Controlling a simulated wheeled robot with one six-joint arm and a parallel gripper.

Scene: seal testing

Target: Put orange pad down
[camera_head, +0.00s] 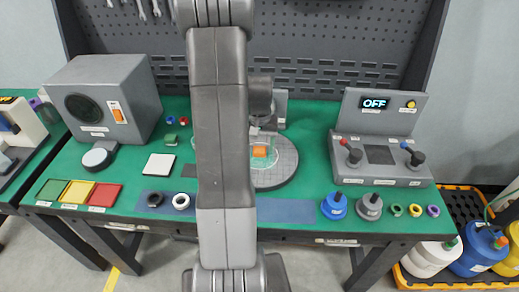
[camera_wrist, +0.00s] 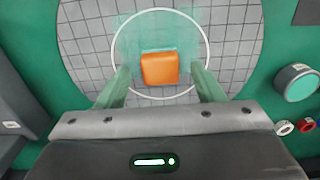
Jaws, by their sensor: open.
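The orange pad (camera_wrist: 160,69) lies on the round grey gridded plate (camera_wrist: 82,60), inside a white circle marked on it. In the head view the pad (camera_head: 260,152) shows just right of my arm, on the same plate (camera_head: 280,180). My gripper (camera_wrist: 163,88) is open in the wrist view, with one greenish see-through finger on each side of the pad and visible gaps between. Whether the fingers touch the plate I cannot tell. In the head view my arm hides part of the plate's left side.
A grey box with an orange switch (camera_head: 105,95) stands at the left. A control unit with an OFF display (camera_head: 380,150) stands at the right. A white square (camera_head: 159,164), coloured trays (camera_head: 78,192), rings (camera_head: 181,201) and weights (camera_head: 334,206) sit along the green table.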

